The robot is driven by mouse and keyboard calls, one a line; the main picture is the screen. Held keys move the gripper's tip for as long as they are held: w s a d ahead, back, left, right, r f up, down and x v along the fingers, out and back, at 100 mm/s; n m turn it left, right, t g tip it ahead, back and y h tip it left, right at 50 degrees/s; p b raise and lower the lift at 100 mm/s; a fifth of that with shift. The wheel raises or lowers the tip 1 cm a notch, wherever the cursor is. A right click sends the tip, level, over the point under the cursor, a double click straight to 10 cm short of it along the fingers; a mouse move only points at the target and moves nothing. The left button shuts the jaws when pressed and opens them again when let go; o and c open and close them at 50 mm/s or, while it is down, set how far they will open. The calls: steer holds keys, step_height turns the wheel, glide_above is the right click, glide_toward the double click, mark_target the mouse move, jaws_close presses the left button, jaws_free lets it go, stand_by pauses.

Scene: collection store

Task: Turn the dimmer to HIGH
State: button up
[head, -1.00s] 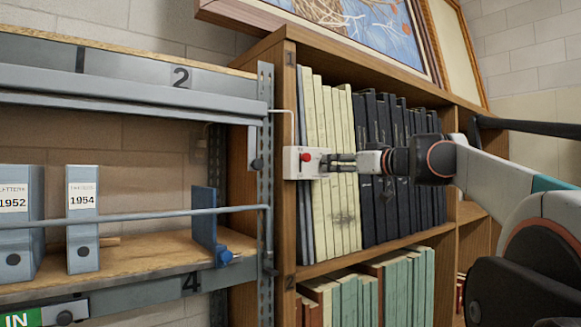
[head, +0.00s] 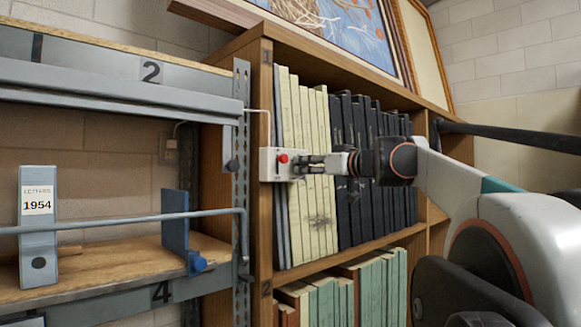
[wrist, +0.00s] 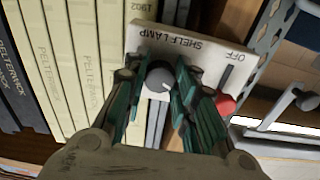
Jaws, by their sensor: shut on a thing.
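A white control box (head: 268,173) is fixed to the wooden upright at the left end of the bookcase. In the wrist view the box (wrist: 192,44) reads SHELF LAMP, upside down. Its round grey knob (wrist: 159,74) is the dimmer, with a small light mark on its rim. My gripper (head: 311,162) reaches the box from the right. In the wrist view my gripper (wrist: 157,82) has its green-grey fingers on both sides of the knob, shut on it. A red switch (wrist: 226,104) sits beside the right finger, near the word OFF. No HIGH mark is visible; the fingers hide part of the panel.
Pale and dark volumes (head: 310,210) stand just right of the box and below my arm. A grey metal shelf rack (head: 241,190) with a rail is close on the left. A blue bookend (head: 176,222) and a 1954 file box (head: 38,235) stand on it.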

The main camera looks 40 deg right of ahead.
steer(key=shift+m, duration=0.3)
steer(key=m, duration=1)
steer(key=shift+a, duration=0.1)
steer(key=m, duration=0.3)
steer(key=shift+m, duration=0.3)
steer(key=m, duration=1)
steer(key=shift+r+m, duration=0.1)
steer(key=shift+m, duration=0.3)
